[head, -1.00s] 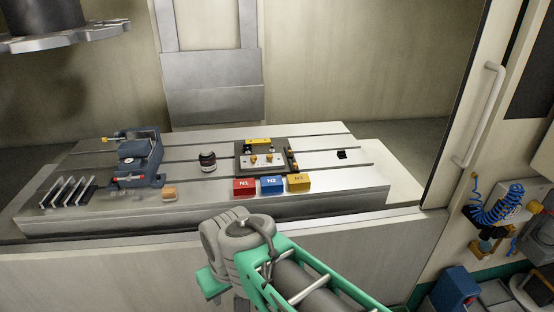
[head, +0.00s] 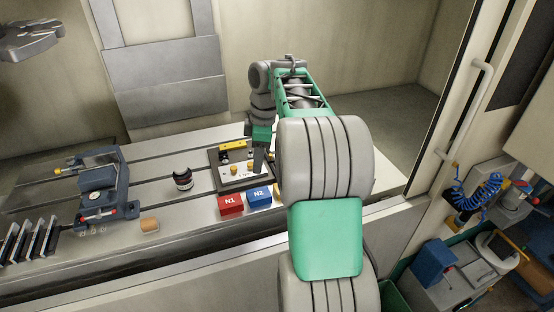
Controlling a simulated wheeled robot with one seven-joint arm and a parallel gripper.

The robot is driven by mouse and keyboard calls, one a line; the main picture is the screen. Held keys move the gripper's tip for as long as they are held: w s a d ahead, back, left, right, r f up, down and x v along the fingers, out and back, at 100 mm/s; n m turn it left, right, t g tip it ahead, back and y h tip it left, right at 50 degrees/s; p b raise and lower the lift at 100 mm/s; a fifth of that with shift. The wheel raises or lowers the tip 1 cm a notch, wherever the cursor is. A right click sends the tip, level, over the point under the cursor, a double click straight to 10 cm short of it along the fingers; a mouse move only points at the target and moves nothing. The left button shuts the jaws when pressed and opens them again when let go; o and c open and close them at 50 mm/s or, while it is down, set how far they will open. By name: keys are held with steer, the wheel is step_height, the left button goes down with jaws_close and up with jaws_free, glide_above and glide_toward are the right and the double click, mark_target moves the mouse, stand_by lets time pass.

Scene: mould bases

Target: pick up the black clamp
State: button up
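The small black block that sat on the right of the slotted table one second ago, possibly the black clamp, is hidden behind my arm. My gripper (head: 259,163) points down over the right side of the fixture plate (head: 222,187). It is small and partly merged with the plate, so its finger opening cannot be told. Nothing is clearly seen in it. The plate carries a yellow bar (head: 233,146) and brass-coloured knobs (head: 234,168).
A red N1 block (head: 230,204) and a blue N2 block (head: 259,198) stand in front of the plate. A dark jar (head: 182,179), a vise (head: 103,187) and a tan block (head: 149,225) are to the left. The machine door frame (head: 447,100) bounds the right.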

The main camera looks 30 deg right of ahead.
steer(key=d+n, duration=0.3)
steer(key=d, duration=0.6)
steer(key=f, duration=0.5)
steer(key=w+f, duration=0.1)
steer(key=f, duration=0.2)
steer(key=shift+a+b, duration=0.4)
steer(key=shift+c, duration=0.2)
jaws_close()
